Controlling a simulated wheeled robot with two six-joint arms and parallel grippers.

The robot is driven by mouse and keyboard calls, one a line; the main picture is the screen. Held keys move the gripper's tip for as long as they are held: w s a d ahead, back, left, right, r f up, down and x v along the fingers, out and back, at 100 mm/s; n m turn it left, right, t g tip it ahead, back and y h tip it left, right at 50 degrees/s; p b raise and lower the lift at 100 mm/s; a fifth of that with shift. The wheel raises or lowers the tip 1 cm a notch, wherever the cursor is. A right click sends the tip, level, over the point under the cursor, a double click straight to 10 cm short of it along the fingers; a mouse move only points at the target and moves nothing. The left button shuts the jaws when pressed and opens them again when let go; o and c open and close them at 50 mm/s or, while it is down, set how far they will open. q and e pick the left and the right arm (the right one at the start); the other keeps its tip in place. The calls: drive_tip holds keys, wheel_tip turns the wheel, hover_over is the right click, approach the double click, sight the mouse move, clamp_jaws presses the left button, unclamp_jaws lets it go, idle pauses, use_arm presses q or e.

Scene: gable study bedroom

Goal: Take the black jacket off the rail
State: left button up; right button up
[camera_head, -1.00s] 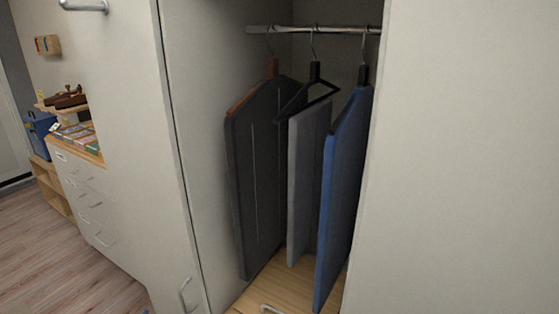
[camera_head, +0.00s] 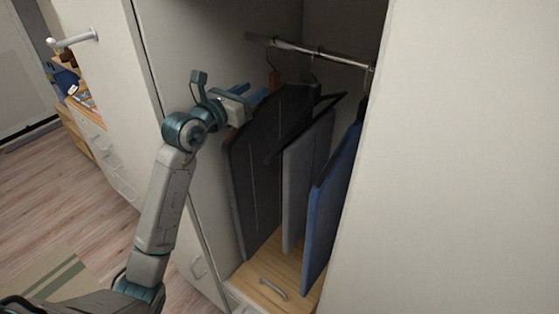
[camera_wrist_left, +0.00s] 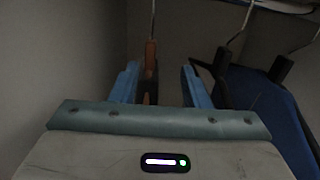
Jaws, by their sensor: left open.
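The black jacket (camera_head: 262,150) hangs leftmost in the wardrobe, on a brown wooden hanger (camera_head: 274,80) hooked over the metal rail (camera_head: 318,52). My left gripper (camera_head: 259,97) is at the jacket's upper left, at about the height of its shoulders and below the rail. In the left wrist view its blue fingers (camera_wrist_left: 162,84) are apart, and the brown hanger neck (camera_wrist_left: 151,55) appears between them. I cannot tell how deep the hanger lies between the fingers. The lower part of the jacket is hidden in the wrist view. My right gripper is not in view.
A grey garment (camera_head: 306,165) on a black hanger and a blue garment (camera_head: 331,200) hang to the right, close to the jacket. Wardrobe walls stand close on both sides. A wooden drawer base (camera_head: 262,284) lies below. Open floor (camera_head: 70,205) is at left.

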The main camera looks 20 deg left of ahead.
sight(271, 75)
use_arm(q)
drive_tip(key=x, duration=0.1)
drive_tip(key=p+x, duration=0.1)
drive_tip(key=x, duration=0.1)
drive_tip(key=p+x, duration=0.1)
drive_tip(key=shift+w+a+r, duration=0.15)
drive_tip(key=shift+w+r, duration=0.05)
drive_tip(key=shift+w, duration=0.25)
drive_tip(key=shift+w+d+f+p, duration=0.1)
drive_tip(key=shift+w+d+p, duration=0.2)
drive_tip(key=shift+w, duration=0.3)
drive_tip(key=shift+w+p, duration=0.25)
drive_tip(key=shift+p, duration=0.1)
drive_tip(key=p+x, duration=0.1)
drive_tip(key=x, duration=0.1)
drive_tip(key=p+x, duration=0.1)
drive_tip(key=p, duration=0.1)
drive_tip(key=shift+w+a, duration=0.25)
drive_tip(key=shift+w, duration=0.25)
drive_tip(key=shift+w+d, duration=0.15)
drive_tip(key=shift+w, duration=0.15)
drive_tip(key=shift+c, duration=0.4)
drive_tip(key=shift+s, duration=0.1)
clamp_jaws()
